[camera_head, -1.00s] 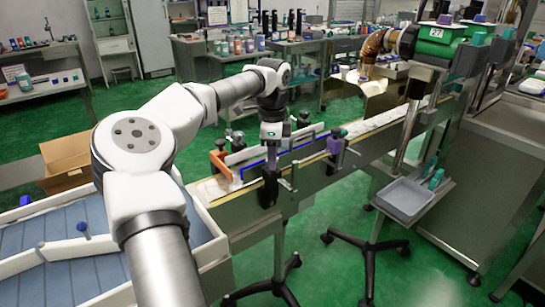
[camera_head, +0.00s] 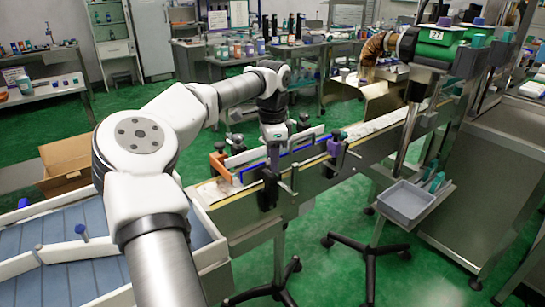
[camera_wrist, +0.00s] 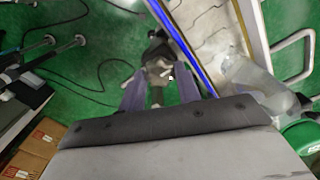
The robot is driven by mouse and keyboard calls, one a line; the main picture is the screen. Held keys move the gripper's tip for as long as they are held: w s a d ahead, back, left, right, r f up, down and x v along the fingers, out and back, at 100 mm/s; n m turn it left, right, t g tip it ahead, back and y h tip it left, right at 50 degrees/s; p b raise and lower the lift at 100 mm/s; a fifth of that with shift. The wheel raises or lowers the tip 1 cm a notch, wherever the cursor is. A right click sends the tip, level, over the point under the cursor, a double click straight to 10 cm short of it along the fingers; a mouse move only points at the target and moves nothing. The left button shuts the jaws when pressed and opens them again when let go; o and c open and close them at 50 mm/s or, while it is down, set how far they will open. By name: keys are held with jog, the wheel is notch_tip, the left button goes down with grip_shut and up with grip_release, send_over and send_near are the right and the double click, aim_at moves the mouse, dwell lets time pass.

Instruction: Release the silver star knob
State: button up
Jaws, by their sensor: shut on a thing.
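The silver star knob (camera_wrist: 158,69) shows in the wrist view, between the purple fingers of my gripper (camera_wrist: 160,88). A dark part sits just beyond it. The fingers stand apart on either side of the knob, and my gripper is shut on it. In the head view my gripper (camera_head: 272,155) points down at the near side of the conveyor, by the blue-edged guide rail (camera_head: 295,153). The knob itself is too small and covered to make out there.
The conveyor (camera_head: 330,180) runs from lower left to upper right. A grey tray (camera_head: 406,203) is to the right.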

jog(key=o, duration=1)
notch_tip(320, 180, up, 14)
jog(key=shift+f, duration=0.1)
